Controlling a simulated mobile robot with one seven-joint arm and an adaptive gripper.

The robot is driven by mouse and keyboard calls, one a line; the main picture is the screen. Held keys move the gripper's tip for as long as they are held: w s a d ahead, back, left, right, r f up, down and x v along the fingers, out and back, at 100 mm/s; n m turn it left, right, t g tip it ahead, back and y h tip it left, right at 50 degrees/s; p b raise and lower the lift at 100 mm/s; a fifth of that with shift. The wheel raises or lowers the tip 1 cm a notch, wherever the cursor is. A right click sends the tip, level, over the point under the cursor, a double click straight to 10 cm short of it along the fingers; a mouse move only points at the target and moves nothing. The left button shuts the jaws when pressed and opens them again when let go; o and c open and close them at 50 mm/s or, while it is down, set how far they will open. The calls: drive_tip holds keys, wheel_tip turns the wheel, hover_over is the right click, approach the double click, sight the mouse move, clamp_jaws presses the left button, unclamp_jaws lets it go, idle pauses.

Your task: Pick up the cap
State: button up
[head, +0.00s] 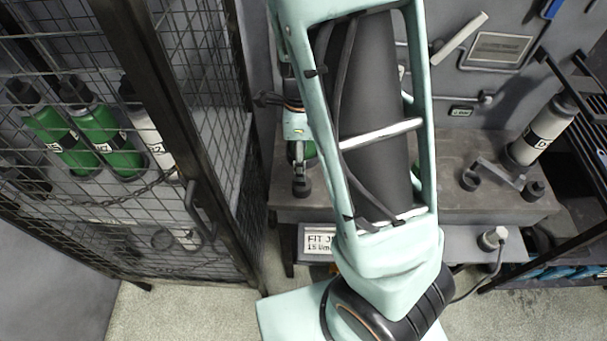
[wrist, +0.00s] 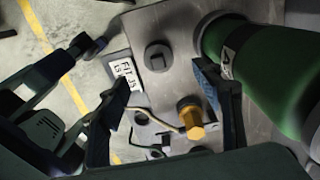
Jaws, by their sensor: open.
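A dark, squarish cap (wrist: 157,56) with a raised centre lies on the grey metal bench (wrist: 180,30) in the wrist view, near the bench's edge. My gripper (wrist: 158,88) is open and empty, its two dark fingers spread wide. The cap shows beyond the fingertips, between their lines and apart from both. In the head view, my gripper (head: 300,165) points down over the left part of the bench, partly hidden by my arm. A dark piece at its lower end may be the cap, but I cannot tell.
A large green cylinder (wrist: 265,75) stands close to the right finger. A brass hex fitting (wrist: 191,116) shows between the fingers. A white label (wrist: 125,75) is by the bench edge. A mesh cage (head: 190,90) stands left; a grey cylinder (head: 540,130) stands right.

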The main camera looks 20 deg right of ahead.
sight(302, 185)
drive_tip(key=f, duration=0.3)
drive_tip(key=f+b, duration=0.1)
drive_tip(key=f, duration=0.6)
drive_tip(key=shift+s+d+f+b, duration=0.1)
drive_tip(key=shift+s+f+b, duration=0.05)
drive_tip(key=shift+s+b, duration=0.15)
drive_tip(key=shift+c, duration=0.2)
drive_tip(key=c, duration=1.2)
drive_tip(key=shift+o, duration=0.2)
